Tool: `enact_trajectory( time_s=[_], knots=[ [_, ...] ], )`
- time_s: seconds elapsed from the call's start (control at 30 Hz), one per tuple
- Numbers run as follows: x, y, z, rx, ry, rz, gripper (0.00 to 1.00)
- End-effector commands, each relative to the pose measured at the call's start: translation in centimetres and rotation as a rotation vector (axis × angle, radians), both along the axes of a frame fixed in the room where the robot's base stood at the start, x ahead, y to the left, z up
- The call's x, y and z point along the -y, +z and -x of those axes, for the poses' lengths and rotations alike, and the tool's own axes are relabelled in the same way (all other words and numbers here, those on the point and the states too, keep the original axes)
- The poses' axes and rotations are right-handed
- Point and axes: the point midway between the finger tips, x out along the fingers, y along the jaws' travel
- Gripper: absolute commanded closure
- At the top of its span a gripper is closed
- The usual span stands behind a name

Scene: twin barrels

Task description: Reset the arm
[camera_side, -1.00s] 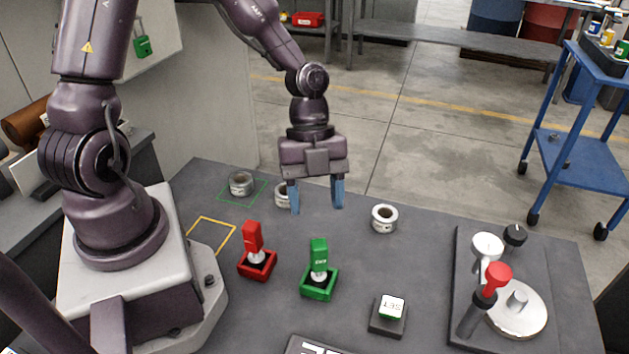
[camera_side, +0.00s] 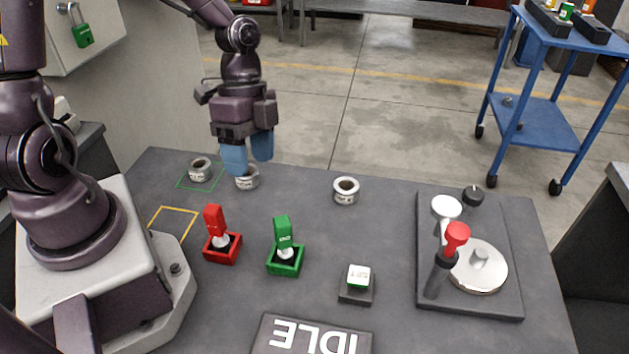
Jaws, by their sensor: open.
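My gripper (camera_side: 248,163) hangs with its blue fingers pointing down over the back left of the bench. The fingers are apart, and no object shows between them. A grey ring-shaped piece (camera_side: 247,183) stands just below and behind the fingers, partly hidden by them; I cannot tell whether they touch it. A red lever switch (camera_side: 215,220) and a green lever switch (camera_side: 283,232) stand in front of my gripper. A white-topped button (camera_side: 358,276) sits on a dark base to their right.
A second ring piece (camera_side: 200,170) stands in a green outlined square; a third (camera_side: 346,196) stands to the right. A yellow outline (camera_side: 172,222) is empty. A fixture with a red knob (camera_side: 456,235) and round plate fills the right. An IDLE sign (camera_side: 315,338) lies in front.

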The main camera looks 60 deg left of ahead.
Motion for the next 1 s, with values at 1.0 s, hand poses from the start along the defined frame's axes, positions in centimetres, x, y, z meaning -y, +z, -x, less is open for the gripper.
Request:
enact_trajectory(
  time_s=[1.0],
  knots=[
    [-1.4, 16.9, 6.3, 0.427, 1.112, -0.071, 0.43]
  ],
)
